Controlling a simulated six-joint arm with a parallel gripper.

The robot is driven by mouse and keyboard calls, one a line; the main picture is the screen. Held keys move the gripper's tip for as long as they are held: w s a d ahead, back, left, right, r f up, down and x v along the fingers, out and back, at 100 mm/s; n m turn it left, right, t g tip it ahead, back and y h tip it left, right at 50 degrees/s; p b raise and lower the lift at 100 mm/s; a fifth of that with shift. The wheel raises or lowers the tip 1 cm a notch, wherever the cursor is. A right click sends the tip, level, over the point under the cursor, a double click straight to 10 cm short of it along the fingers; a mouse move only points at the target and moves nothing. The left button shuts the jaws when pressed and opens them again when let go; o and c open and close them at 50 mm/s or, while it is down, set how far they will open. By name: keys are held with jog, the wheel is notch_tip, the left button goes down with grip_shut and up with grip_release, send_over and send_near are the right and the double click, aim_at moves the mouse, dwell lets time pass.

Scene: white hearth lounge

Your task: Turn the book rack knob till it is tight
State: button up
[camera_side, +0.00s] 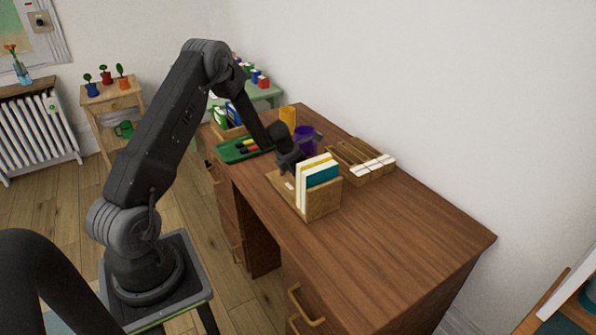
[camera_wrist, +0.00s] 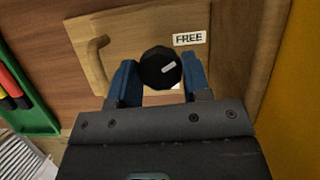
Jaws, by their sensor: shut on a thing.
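The book rack (camera_side: 318,208) is a wooden holder on the desk, with several upright books (camera_side: 318,172) in white, yellow and teal. In the wrist view its wooden panel (camera_wrist: 120,45) carries a black round knob (camera_wrist: 160,66) with a light mark on its face. A label reading "FREE" (camera_wrist: 189,39) is beside the knob, up and to the right. My gripper (camera_wrist: 158,82) has its two blue fingers shut on the knob, one on each side. In the side view my gripper (camera_side: 290,160) is at the rack's far end, and the knob is hidden there.
A green tray (camera_side: 232,155) with red, yellow and black items lies left of my gripper. A purple cup (camera_side: 305,140) and an orange cup (camera_side: 288,117) stand behind it. The desk's near right surface (camera_side: 420,235) is clear.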

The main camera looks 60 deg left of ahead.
jog(key=m+h, duration=0.1)
jog(key=m, duration=0.3)
jog(key=m+h, duration=0.1)
jog(key=m, duration=0.1)
jog(key=shift+a+m+g+h, duration=0.25)
jog(key=shift+m+g+h, duration=0.05)
jog(key=m, duration=0.2)
jog(key=m+g+h, duration=0.1)
jog(key=m, duration=0.2)
jog(key=shift+w+g, duration=0.1)
jog(key=shift+g, duration=0.2)
jog(key=m+g, duration=0.1)
jog(key=m, duration=0.2)
jog(key=m+g+h, duration=0.1)
jog(key=m, duration=0.2)
jog(key=shift+w+m, duration=0.15)
jog(key=shift+m, duration=0.25)
jog(key=m+g, duration=0.2)
jog(key=m, duration=0.3)
jog(key=shift+w, duration=0.1)
jog(key=shift+m+g, duration=0.3)
jog(key=o, duration=0.9)
jog(key=shift+o, duration=0.2)
jog(key=shift+y, duration=0.3)
